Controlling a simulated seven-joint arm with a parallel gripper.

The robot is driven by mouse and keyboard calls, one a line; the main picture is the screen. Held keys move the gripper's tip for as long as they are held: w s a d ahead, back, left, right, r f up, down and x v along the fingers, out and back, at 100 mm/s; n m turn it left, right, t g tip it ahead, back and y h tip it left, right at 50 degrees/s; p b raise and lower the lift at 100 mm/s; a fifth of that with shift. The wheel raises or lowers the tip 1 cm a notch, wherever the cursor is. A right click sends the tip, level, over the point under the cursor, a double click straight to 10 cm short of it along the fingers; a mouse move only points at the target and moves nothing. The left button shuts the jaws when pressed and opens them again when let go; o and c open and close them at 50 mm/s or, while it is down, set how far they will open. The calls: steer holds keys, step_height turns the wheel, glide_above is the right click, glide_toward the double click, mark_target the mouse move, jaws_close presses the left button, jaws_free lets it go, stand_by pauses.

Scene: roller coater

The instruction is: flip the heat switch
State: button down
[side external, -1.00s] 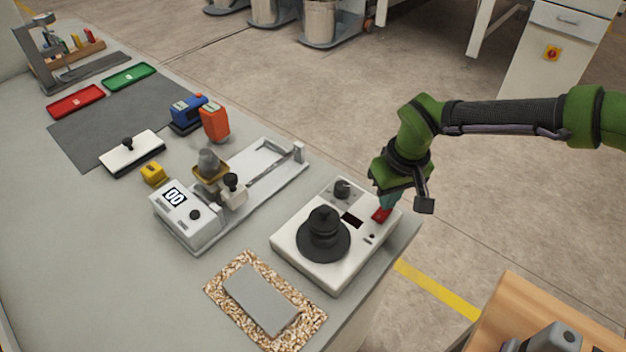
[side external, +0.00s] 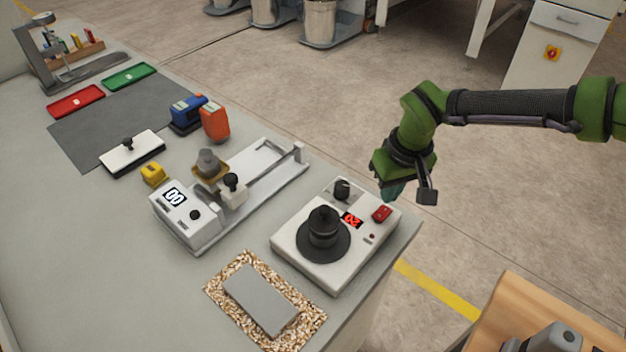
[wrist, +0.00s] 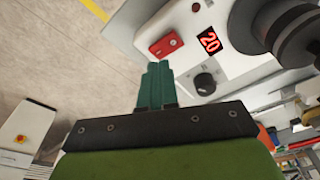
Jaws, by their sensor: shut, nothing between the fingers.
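The heat switch is a red rocker (side external: 382,214) on the right part of the white hotplate unit (side external: 300,262). It also shows in the wrist view (wrist: 166,45). The unit's small display (side external: 352,220) is lit with red digits, which read 20 in the wrist view (wrist: 209,41). My gripper (side external: 391,194) is just above and behind the red switch, apart from it. Its teal fingers (wrist: 157,75) are shut together with nothing between them. A dark knob (side external: 342,189) and a black round fixture (side external: 323,240) sit on the same unit.
A white coater with a rail (side external: 262,170) stands left of the unit. A grey slab on a speckled mat (side external: 262,300) lies in front. Orange (side external: 214,122) and blue (side external: 187,112) items stand farther back. The bench edge runs close to the unit's right side.

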mark_target(393, 219)
steer(key=shift+r, duration=2.2)
steer(key=shift+s+d+f+g, duration=0.3)
steer(key=shift+s+d+f, duration=0.3)
steer(key=shift+s, duration=0.25)
steer(key=s+d+r+m+t, duration=0.2)
steer(key=s+d+r, duration=0.3)
steer(key=d, duration=0.4)
steer(key=s+d+r+m+t+y, duration=0.1)
steer(key=s+d+r+m+t, duration=0.1)
steer(key=s+d+r, duration=0.2)
steer(key=s+d+r+m+t, duration=0.2)
steer(key=s+d+r, duration=0.3)
steer(key=s+d, duration=0.5)
steer(key=d+m, duration=0.1)
steer(key=d, duration=0.4)
steer(key=shift+r+y, duration=0.3)
steer(key=c, duration=1.8)
jaws_free()
steer(key=shift+s, duration=0.1)
steer(key=shift+c, duration=0.2)
